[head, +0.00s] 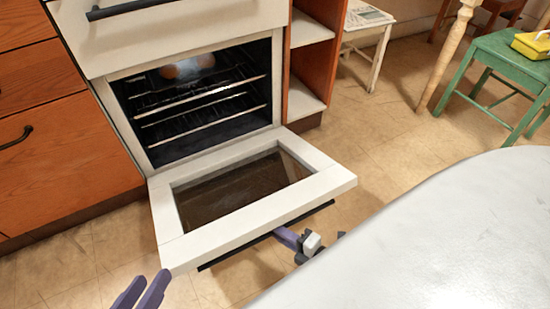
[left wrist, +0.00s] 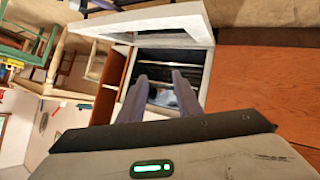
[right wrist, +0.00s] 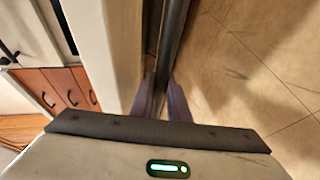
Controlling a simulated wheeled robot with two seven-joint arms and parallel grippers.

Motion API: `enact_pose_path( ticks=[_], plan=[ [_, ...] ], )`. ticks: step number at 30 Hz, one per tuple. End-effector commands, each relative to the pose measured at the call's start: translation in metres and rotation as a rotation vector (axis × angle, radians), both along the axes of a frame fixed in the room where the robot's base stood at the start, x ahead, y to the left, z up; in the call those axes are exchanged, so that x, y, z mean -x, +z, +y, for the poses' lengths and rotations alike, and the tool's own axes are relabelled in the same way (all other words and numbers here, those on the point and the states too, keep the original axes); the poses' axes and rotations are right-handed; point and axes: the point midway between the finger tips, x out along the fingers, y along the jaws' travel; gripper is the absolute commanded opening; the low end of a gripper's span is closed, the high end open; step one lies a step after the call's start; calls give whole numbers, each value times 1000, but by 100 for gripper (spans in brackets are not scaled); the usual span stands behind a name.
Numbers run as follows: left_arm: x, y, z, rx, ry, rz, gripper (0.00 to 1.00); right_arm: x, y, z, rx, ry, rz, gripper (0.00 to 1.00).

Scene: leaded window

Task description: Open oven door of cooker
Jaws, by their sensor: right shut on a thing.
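The cooker's oven door (head: 250,222) is swung down far, its white frame and dark glass facing up in front of the dark oven cavity (head: 195,130). A black bar handle (head: 235,250) runs along the door's outer edge. My right gripper (head: 290,238) is at that bar; in the right wrist view its purple fingers (right wrist: 161,82) are shut around the handle (right wrist: 173,35). My left gripper (head: 150,276) is left of the door's near corner, its fingers apart and empty. In the left wrist view its fingers (left wrist: 161,78) point towards the oven.
Racks (head: 200,105) and a round orange-brown item (head: 180,70) are inside the oven. Wooden drawers (head: 45,125) stand left, an open shelf unit (head: 310,60) right. A green stool (head: 510,65) stands at the far right. Tiled floor (head: 380,135) lies clear right of the door.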

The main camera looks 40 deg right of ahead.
Motion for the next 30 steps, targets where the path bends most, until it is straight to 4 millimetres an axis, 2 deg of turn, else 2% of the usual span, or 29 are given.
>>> enact_pose_path(
  ticks=[6, 7, 10, 20, 26, 30],
  plan=[
    [0, 0, 0, 1, -1, 0, 31, -3, 2, -3, 1, -5, -3, 0],
    [0, 0, 0, 1, -1, 0, 31, -3, 2, -3, 1, -6, -3, 18],
    [0, 0, 0, 1, -1, 0, 31, -3, 2, -2, 1, -5, -3, 34],
    [0, 1, 0, -1, -1, -1, 31, 2, 2, -2, 1, -3, 0, 34],
    [0, 3, 3, -27, 1, 12, 31, 28, 9, -11, 2, -3, 2, 34],
    [1, -9, 8, -65, 2, 43, 31, 55, 15, -19, 2, -3, 2, 34]
  ],
)
